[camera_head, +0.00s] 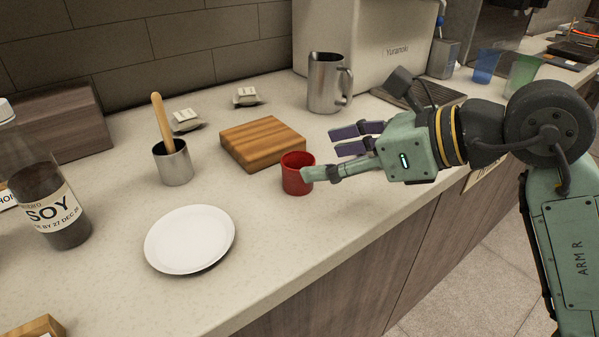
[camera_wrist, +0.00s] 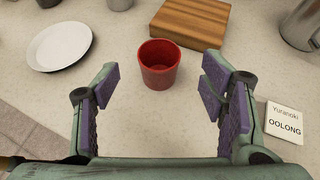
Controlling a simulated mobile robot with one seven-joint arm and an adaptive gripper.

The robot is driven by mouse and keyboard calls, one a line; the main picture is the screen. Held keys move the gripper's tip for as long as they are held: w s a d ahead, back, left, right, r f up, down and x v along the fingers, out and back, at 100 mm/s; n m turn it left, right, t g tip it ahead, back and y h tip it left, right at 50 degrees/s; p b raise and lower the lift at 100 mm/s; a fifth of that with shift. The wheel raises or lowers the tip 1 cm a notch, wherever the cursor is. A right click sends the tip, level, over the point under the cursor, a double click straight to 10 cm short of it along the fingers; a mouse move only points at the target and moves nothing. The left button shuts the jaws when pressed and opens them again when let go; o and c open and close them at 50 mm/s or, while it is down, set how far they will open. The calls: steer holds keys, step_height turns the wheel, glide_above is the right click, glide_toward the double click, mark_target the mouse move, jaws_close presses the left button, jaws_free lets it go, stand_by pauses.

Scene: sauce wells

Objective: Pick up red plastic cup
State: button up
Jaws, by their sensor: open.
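The red plastic cup (camera_head: 296,175) stands upright on the counter near its front edge, just in front of a wooden board. My gripper (camera_head: 322,152) is to the right of the cup in the head view, with its fingers spread and pointing left towards it. One finger overlaps the cup's right side there. In the wrist view the cup (camera_wrist: 159,64) stands beyond the fingertips, roughly midway between them, and its inside looks empty. My gripper (camera_wrist: 160,82) is open with nothing between its fingers.
The wooden board (camera_head: 262,142) lies close behind the cup. A steel pitcher (camera_head: 325,84) stands behind, near a large machine (camera_head: 370,50). A white plate (camera_head: 190,239), a steel pot with a wooden handle (camera_head: 173,163) and a soy bottle (camera_head: 52,212) are left. An oolong card (camera_wrist: 284,122) lies right of the fingers.

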mark_target(305, 162)
steer(key=p+x, duration=0.1)
steer(key=x, duration=0.4)
steer(key=shift+a+f, duration=0.1)
steer(key=shift+f, duration=0.05)
steer(key=shift+c, duration=0.2)
steer(key=c, duration=1.2)
